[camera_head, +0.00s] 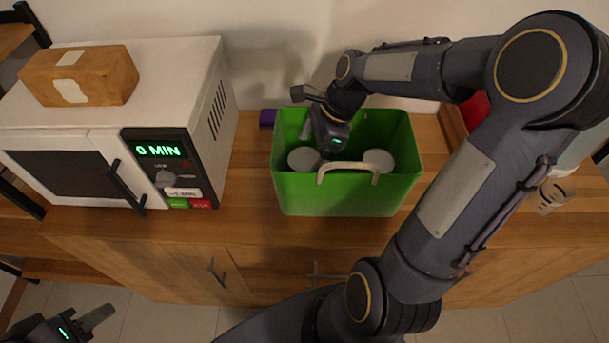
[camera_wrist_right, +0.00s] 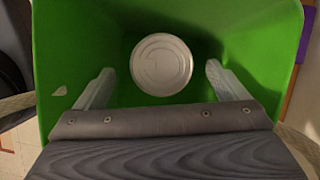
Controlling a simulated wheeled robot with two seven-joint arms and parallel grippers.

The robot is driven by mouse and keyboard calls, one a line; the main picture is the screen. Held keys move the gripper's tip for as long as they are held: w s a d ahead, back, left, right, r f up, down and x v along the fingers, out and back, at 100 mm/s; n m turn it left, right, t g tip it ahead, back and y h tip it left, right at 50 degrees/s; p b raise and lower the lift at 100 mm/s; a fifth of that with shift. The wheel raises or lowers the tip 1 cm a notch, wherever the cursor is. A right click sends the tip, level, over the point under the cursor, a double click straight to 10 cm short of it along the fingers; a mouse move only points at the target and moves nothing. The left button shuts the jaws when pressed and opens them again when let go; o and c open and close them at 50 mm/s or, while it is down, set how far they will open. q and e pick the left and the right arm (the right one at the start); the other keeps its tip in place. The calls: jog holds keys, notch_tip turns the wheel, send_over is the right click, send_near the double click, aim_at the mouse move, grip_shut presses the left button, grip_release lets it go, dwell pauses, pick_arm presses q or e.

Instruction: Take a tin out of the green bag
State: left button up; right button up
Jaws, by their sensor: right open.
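The green bag (camera_head: 345,195) stands on the wooden cabinet, open at the top, with a pale handle (camera_head: 348,168) at its front. In the head view, one round grey-lidded tin (camera_head: 304,160) is in its left part and another tin (camera_head: 378,161) in its right part. My right gripper (camera_head: 316,145) reaches down into the bag near the left tin. In the right wrist view, its open fingers (camera_wrist_right: 160,85) lie either side of a single tin lid (camera_wrist_right: 161,65), apart from it. My left gripper (camera_head: 85,322) is at the lower left, away from the bag; its finger gap is unclear.
A white microwave (camera_head: 60,113) with a brown package (camera_head: 80,76) on top stands left of the bag. A small purple object (camera_head: 267,118) lies behind the bag's left corner. My right arm spans the right side. Bare wood lies between microwave and bag.

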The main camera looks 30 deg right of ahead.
aim_at(301, 167)
jog(key=x, duration=0.6)
jog(key=shift+d+f, duration=0.1)
jog(key=shift+f, duration=0.4)
jog(key=c, duration=1.4)
